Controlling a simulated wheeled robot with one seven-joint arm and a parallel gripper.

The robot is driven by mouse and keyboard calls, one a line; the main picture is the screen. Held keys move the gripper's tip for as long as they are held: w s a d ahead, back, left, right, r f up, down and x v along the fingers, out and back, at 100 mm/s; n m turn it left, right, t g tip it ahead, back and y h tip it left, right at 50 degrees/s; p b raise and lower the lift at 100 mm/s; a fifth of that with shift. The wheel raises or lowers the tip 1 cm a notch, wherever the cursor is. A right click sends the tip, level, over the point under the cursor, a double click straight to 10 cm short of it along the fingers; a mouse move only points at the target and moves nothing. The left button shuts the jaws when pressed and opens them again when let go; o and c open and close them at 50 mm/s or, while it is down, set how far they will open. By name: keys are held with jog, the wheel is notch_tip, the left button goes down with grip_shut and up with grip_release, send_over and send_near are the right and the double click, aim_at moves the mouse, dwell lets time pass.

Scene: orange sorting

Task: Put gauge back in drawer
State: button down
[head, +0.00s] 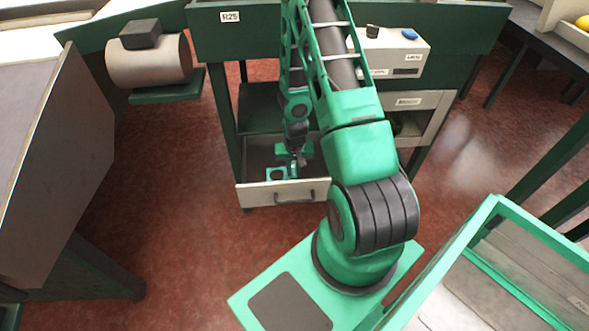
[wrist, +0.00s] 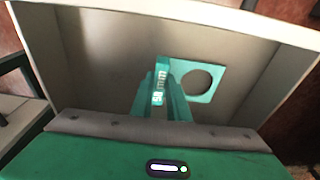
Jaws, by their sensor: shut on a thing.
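The gauge (wrist: 215,76) is a green flat piece with a square plate, a round hole and a handle labelled "50 mm". My gripper (wrist: 162,92) is shut on its handle, and the plate sticks out to the right of the fingers. In the head view, my gripper (head: 296,166) reaches down into the open drawer (head: 256,196), with the gauge (head: 270,174) inside the drawer's outline. The drawer (wrist: 90,60) has pale walls and a grey floor, otherwise empty where visible. I cannot tell whether the gauge touches the drawer floor.
The drawer's front has a dark handle (head: 297,198). A green bench (head: 270,38) marked R25 stands above it, with a white box (head: 398,55) on top. A grey cylinder (head: 150,65) sits on a green shelf at left.

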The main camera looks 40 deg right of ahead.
jog(key=shift+f, duration=0.55)
dwell(0.4)
jog(key=c, duration=1.6)
grip_release()
jog(key=shift+o, duration=0.4)
jog(key=o, duration=0.3)
jog(key=shift+w+r, duration=0.1)
jog(key=shift+r, duration=0.05)
jog(key=shift+r, duration=3.9)
